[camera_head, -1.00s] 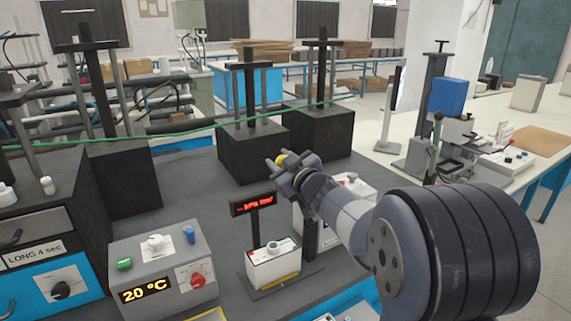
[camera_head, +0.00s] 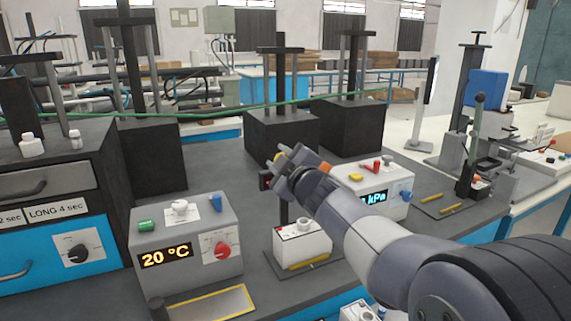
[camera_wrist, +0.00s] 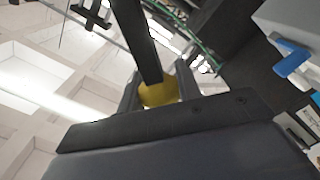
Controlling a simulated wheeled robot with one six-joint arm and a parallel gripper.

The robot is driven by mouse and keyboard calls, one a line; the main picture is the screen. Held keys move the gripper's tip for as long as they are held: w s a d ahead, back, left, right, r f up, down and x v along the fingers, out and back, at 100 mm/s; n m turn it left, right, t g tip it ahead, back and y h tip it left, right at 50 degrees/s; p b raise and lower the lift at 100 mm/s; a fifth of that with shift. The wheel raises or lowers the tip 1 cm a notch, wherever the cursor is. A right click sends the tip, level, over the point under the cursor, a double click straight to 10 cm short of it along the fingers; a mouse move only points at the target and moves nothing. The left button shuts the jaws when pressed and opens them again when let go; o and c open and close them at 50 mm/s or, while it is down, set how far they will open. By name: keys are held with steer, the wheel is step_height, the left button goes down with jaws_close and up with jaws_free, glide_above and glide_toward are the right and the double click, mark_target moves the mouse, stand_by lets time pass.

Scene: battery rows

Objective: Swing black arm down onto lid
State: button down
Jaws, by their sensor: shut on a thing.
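My gripper (camera_head: 284,164) is shut on a yellow knob, which shows between the two fingers in the wrist view (camera_wrist: 158,94). A black bar (camera_wrist: 138,40) runs up from the knob in the wrist view; it looks like the black arm with the knob at its end. In the head view only a bit of yellow (camera_head: 279,159) shows at the fingertips, and the bar's other end is hidden. A white box (camera_head: 302,244) with a dark post stands below my gripper. I cannot tell which surface is the lid.
A grey control box (camera_head: 190,255) reading 20 °C stands to the left. A white kPa unit (camera_head: 385,190) stands right of my gripper, close to my forearm. Black blocks with posts (camera_head: 282,132) stand behind. A yellow-edged plate (camera_head: 212,303) lies in front.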

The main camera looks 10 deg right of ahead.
steer(key=a+f+n+b, duration=0.2)
steer(key=f+n+b, duration=0.1)
steer(key=f+b, duration=0.4)
steer(key=s+a+f+n+b, duration=0.1)
steer(key=a+f+n+b, duration=0.2)
steer(key=f+b, duration=0.5)
steer(key=shift+s+f+b, duration=0.3)
steer(key=shift+b, duration=1.65)
steer(key=shift+f, duration=0.2)
steer(key=c, duration=1.2)
jaws_free()
steer(key=shift+o, duration=1)
steer(key=shift+r, duration=0.15)
steer(key=p+v, duration=0.2)
steer(key=v, duration=0.8)
steer(key=shift+s, duration=0.4)
